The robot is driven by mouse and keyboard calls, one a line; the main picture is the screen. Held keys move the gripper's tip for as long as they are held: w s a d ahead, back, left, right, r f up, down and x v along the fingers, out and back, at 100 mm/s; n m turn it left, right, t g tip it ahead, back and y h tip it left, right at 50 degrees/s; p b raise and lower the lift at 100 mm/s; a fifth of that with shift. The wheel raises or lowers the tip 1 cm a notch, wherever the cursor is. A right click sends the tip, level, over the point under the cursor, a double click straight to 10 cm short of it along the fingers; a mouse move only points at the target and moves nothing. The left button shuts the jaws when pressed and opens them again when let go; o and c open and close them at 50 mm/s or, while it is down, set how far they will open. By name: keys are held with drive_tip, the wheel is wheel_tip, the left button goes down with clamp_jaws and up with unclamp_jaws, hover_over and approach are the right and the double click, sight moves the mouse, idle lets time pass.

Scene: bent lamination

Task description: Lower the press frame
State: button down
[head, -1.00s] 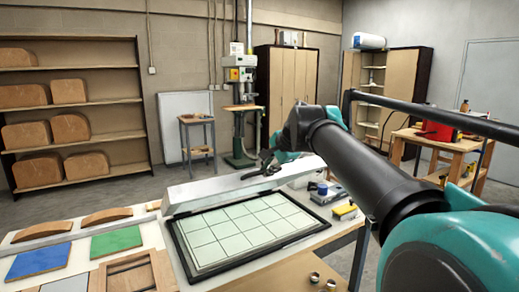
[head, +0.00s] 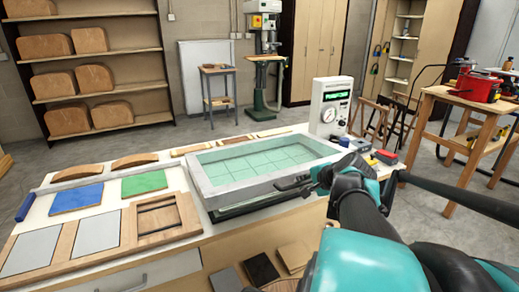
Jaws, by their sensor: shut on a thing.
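The press frame (head: 240,190) is a light grey rectangle with a clear greenish sheet across it, in the middle of the head view. It lies low and almost flat over the black-edged press base (head: 228,214), whose gridded bed shows through the sheet. I cannot tell whether the frame touches the base. A dark handle (head: 289,184) sticks out from the frame's front right side. My gripper (head: 309,184) is shut on this handle; its fingertips are small and partly hidden by my own arm.
A white control box with a green display (head: 328,106) stands behind the press at right. Blue (head: 76,197) and green (head: 144,182) panels, curved wooden pieces and a wooden form (head: 163,218) lie at left. Small items crowd the bench's right end.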

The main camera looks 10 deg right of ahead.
drive_tip(key=c, duration=2.3)
unclamp_jaws()
drive_tip(key=f, duration=0.3)
drive_tip(key=shift+s+d+f, duration=0.15)
drive_tip(key=shift+s+f, duration=0.1)
drive_tip(key=shift+s, duration=0.1)
drive_tip(key=o, duration=0.8)
drive_tip(key=shift+c, duration=0.2)
drive_tip(key=v, duration=1.2)
drive_tip(key=shift+f, duration=0.1)
